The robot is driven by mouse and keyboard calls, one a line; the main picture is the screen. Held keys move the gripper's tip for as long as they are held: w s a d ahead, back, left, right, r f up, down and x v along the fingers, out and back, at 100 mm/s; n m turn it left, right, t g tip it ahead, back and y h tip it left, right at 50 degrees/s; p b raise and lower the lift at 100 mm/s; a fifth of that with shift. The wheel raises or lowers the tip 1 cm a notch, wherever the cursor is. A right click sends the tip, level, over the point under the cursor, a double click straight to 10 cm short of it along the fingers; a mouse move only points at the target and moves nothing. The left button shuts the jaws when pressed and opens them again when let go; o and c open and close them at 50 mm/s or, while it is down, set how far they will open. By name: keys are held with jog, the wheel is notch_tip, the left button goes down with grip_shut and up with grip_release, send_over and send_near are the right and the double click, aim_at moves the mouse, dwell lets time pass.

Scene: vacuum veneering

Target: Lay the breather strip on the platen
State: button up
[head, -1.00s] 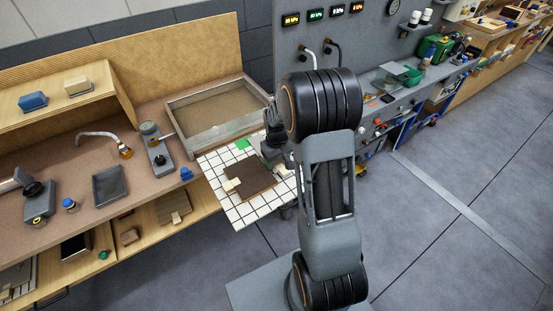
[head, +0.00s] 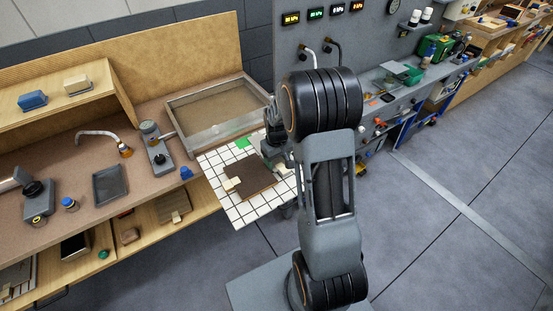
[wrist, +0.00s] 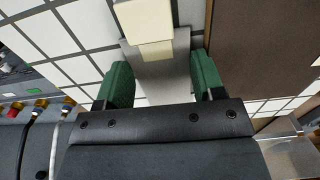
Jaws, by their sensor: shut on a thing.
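The platen (head: 236,207) is a white board with a dark grid, at the bench's right end in the head view. A brown panel (head: 249,179) lies on it and shows at the right in the wrist view (wrist: 262,45). My gripper (wrist: 163,80) has green fingers on both sides of a flat grey strip (wrist: 155,70), apparently the breather strip, and is shut on it. A cream block (wrist: 145,22) is at the strip's far end. The strip is low over the platen beside the panel; I cannot tell whether it touches. My arm partly hides the gripper in the head view (head: 277,158).
A shallow framed tray (head: 215,105) stands behind the platen. A gauge device (head: 155,145) and a dark tray (head: 110,185) stand left. Floor is open to the right.

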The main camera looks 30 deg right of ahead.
jog(key=shift+f, duration=0.1)
jog(key=o, duration=1)
jog(key=shift+c, duration=0.2)
notch_tip(320, 180, up, 14)
jog(key=b, duration=0.1)
jog(key=shift+f, duration=0.1)
